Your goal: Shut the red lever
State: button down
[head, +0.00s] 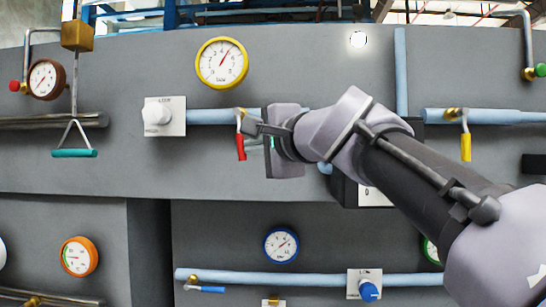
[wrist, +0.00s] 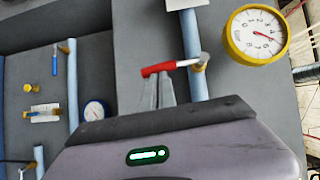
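The red lever (head: 240,148) hangs down from a brass valve on a light blue horizontal pipe (head: 212,117), so its handle stands across the pipe. In the wrist view the red lever (wrist: 158,69) also lies across the pipe (wrist: 190,45). My gripper (head: 258,129) is just right of the lever in the head view. In the wrist view my gripper's fingers (wrist: 160,88) are close together, with their tips at the red handle. They look shut, with nothing seen between them. Whether the tips touch the handle is not clear.
A yellow-rimmed gauge (head: 222,63) is above the pipe. A white plate with a knob (head: 163,116) is at the pipe's left end.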

jog(key=shift+a+f+b, duration=0.25)
jog(key=shift+a+b, duration=0.05)
jog(key=shift+a, duration=0.15)
dwell(0.5)
